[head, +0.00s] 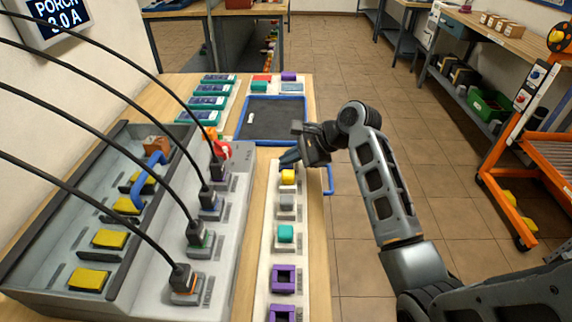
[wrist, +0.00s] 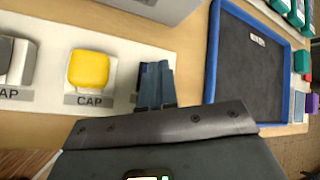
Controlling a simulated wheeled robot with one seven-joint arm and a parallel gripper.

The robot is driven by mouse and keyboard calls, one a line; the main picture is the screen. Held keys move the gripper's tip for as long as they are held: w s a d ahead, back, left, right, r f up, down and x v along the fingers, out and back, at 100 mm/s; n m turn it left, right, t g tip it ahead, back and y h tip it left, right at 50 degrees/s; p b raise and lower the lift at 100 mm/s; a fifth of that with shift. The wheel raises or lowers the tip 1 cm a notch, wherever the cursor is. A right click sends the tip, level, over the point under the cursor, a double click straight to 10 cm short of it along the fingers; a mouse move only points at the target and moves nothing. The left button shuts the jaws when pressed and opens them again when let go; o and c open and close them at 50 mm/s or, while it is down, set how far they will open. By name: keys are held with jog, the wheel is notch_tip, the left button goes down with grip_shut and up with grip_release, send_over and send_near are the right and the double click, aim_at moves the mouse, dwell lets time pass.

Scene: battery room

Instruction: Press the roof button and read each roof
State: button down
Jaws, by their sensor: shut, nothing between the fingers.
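A wall display (head: 56,12) at the upper left reads "PORCH" with a value ending in ".0 A"; its first digit is unclear. A pale strip (head: 263,235) bears a yellow cap (head: 288,176), a grey cap (head: 286,203) and a teal cap (head: 286,233). In the wrist view the yellow cap (wrist: 88,69) has a "CAP" label. My gripper (head: 289,159) is shut and empty, its tips at the strip's far end beyond the yellow cap. In the wrist view the fingers (wrist: 157,72) cover most of a spot there; contact cannot be told. No button labelled roof is readable.
A grey case (head: 40,228) with yellow pads and several plugged black cables fills the left. A blue-rimmed dark tray (head: 240,122) lies beyond the strip. Purple square frames (head: 283,279) sit at the strip's near end. An orange cart (head: 515,190) stands right; tiled floor between is open.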

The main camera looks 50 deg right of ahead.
aim_at(289, 167)
jog(key=shift+r, duration=0.15)
jog(key=shift+r+p, duration=0.65)
jog(key=shift+p, duration=0.6)
notch_tip(289, 167, up, 3)
jog(key=p, duration=0.2)
jog(key=shift+f+p, duration=0.15)
jog(key=shift+p, duration=0.2)
jog(key=shift+r, duration=1.15)
